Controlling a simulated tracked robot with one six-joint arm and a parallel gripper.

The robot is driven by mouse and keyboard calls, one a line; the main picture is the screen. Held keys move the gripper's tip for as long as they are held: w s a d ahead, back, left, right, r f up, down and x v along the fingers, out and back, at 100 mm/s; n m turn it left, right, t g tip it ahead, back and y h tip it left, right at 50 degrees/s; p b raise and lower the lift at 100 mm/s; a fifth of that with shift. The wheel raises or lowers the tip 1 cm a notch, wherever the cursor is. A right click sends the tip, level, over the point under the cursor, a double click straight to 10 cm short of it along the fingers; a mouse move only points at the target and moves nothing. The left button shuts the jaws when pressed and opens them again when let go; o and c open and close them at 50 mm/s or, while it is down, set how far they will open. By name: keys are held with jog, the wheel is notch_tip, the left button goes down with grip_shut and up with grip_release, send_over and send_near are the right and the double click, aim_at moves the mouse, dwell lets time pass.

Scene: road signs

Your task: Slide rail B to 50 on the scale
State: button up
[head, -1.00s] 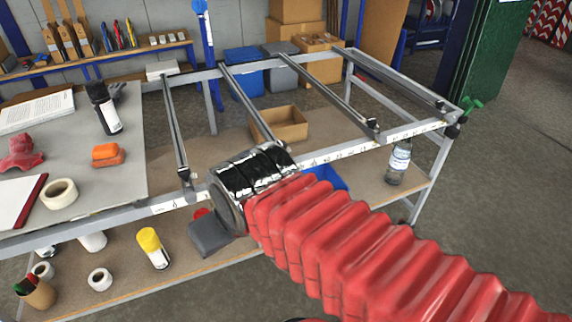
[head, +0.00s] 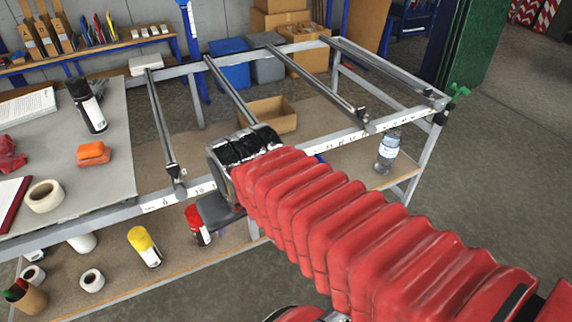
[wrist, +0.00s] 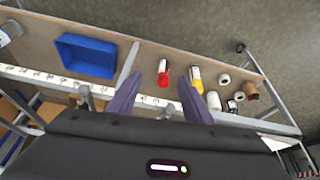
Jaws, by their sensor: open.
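The grey frame carries three sliding cross rails: a left rail (head: 163,130), a middle rail (head: 230,88) and a right rail (head: 315,82). I see no letters on them, so I cannot tell which is B. The scale (head: 340,139) is a white strip along the front bar; its numbers are too small to read. It also shows in the wrist view (wrist: 45,77), with two rail ends near my gripper. My gripper (wrist: 160,78) is open, its purple fingers apart above the front bar.
A grey board (head: 90,160) at left holds tape, an orange block and a dark bottle. The lower shelf holds a red-capped can (head: 197,225), a yellow-capped can (head: 143,246), a clear bottle (head: 387,152) and a blue bin (wrist: 85,55).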

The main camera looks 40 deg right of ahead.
jog(key=s+d+f+m+h, duration=0.1)
jog(key=s+d+f, duration=0.1)
jog(key=d+f, duration=0.85)
jog(key=s+d+f+m+t+h, duration=0.1)
jog(key=s+d+f+h, duration=0.35)
jog(key=d, duration=1.05)
jog(key=s+d+f+m+y, duration=0.1)
jog(key=d+f+y, duration=0.1)
jog(key=d+f, duration=0.9)
jog(key=w+a+r+n+t+y, duration=0.1)
jog(key=w+a+r+t+y, duration=0.1)
jog(key=w+a+r+t, duration=0.2)
jog(key=w+a+r+n+t+y, duration=0.2)
jog(key=w+a+r+t+y, duration=0.1)
jog(key=r+t, duration=0.5)
jog(key=shift+w+a+r+n+t, duration=0.3)
jog(key=shift+w+a+r, duration=0.4)
jog(key=shift+a, duration=0.45)
jog(key=shift+w, duration=0.1)
